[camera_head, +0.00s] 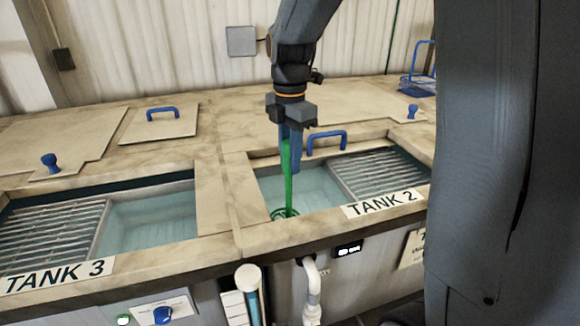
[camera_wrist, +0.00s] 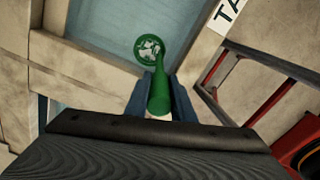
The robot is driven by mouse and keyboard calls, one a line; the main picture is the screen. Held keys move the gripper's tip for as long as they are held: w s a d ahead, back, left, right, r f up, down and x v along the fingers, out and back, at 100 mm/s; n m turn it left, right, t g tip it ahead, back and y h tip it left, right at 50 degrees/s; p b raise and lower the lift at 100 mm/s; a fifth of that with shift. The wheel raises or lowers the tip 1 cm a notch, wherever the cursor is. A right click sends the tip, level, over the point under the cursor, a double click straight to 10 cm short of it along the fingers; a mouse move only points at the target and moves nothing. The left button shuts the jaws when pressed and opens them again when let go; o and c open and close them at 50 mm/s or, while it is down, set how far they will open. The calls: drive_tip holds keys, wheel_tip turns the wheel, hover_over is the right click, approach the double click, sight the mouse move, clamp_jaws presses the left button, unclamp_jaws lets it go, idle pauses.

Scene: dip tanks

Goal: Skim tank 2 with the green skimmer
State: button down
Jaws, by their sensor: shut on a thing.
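My gripper (camera_head: 291,133) is shut on the green skimmer (camera_head: 288,180) and points down over the left part of tank 2 (camera_head: 315,187). The skimmer hangs nearly upright. Its round head is low, at the water by the front left corner of the tank opening. In the wrist view the green handle runs between my blue fingers (camera_wrist: 161,95), and the skimmer's head (camera_wrist: 149,49) shows pale patches within its ring. I cannot tell how deep the head sits. The label "TANK 2" (camera_head: 380,204) is on the front rim.
A slatted grate (camera_head: 375,174) covers the right of tank 2. A blue lid handle (camera_head: 327,141) stands behind the opening. Tank 3 (camera_head: 150,219) lies to the left with its own grate (camera_head: 52,232). A blue wire basket (camera_head: 418,85) stands at the back right.

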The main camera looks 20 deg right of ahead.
wheel_tip(320, 180, up, 12)
drive_tip(key=shift+f, duration=0.1)
idle(0.5)
idle(0.9)
